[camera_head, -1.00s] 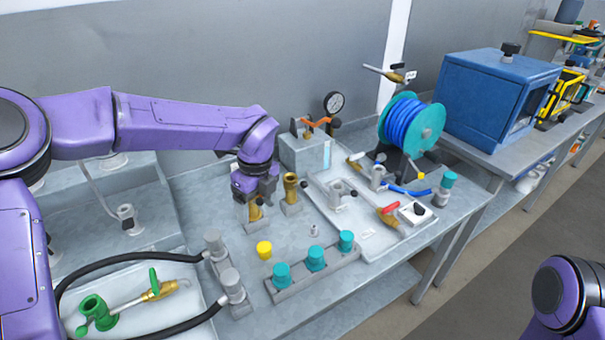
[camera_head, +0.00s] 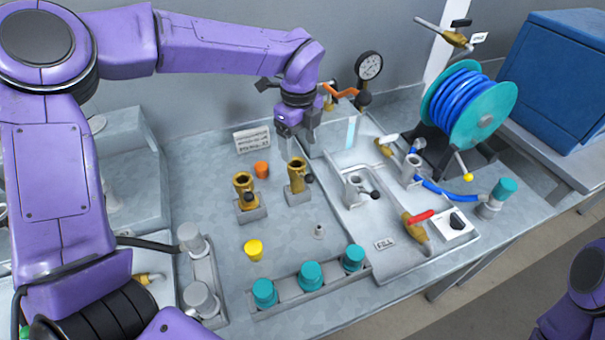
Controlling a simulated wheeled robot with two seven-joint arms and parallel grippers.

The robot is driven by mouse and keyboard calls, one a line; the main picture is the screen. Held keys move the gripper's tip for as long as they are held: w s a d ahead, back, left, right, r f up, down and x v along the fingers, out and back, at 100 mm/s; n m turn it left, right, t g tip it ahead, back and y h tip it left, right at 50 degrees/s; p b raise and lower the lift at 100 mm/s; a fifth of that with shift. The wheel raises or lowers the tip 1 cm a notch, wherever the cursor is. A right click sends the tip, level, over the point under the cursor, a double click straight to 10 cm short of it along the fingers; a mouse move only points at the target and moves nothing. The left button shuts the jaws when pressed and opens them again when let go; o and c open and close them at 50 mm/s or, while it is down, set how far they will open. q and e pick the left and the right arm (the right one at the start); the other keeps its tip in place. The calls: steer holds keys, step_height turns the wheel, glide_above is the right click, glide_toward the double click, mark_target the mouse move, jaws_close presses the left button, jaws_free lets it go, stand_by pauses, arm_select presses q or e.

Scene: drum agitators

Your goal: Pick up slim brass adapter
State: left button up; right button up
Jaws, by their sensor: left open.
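Two brass adapters with black knobs stand upright in grey square holders on the bench. The right one (camera_head: 296,173) looks slimmer and taller; the left one (camera_head: 242,184) looks wider. My left gripper (camera_head: 296,138) points down, just above and behind the slimmer adapter in the picture, apart from it. It is open, with nothing seen between its fingers; the fingertips are small and partly hidden by the wrist. My right gripper is out of view; only part of my right arm shows at the lower right.
An orange cap (camera_head: 262,170) sits behind the adapters, a yellow cap (camera_head: 253,249) in front. A rack with teal caps (camera_head: 310,274) lies nearer. A grey tray (camera_head: 385,262) with valves is at right, beside a blue hose reel (camera_head: 468,105). A pressure gauge (camera_head: 369,66) stands behind.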

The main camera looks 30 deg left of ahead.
mark_target(296, 172)
arm_select(q)
steer(key=shift+s+f+b, duration=0.2)
steer(key=shift+f+b, duration=0.1)
steer(key=shift+f, duration=0.1)
steer(key=shift+s+b, duration=0.3)
steer(key=shift+s, duration=0.3)
steer(key=f, duration=0.3)
steer(key=f+p, duration=0.1)
steer(key=f, duration=0.1)
steer(key=shift+w, duration=0.4)
steer(key=shift+s+f+p, duration=0.1)
steer(key=shift+f+p, duration=0.2)
steer(key=shift+f, duration=0.05)
steer(key=f+p, duration=0.2)
steer(key=shift+a+f, duration=0.25)
steer(key=shift+f, duration=0.05)
steer(key=f, duration=0.2)
steer(key=shift+w+f, duration=0.2)
steer(key=shift+f, duration=0.1)
steer(key=shift+r, duration=0.1)
steer(key=c, duration=1.3)
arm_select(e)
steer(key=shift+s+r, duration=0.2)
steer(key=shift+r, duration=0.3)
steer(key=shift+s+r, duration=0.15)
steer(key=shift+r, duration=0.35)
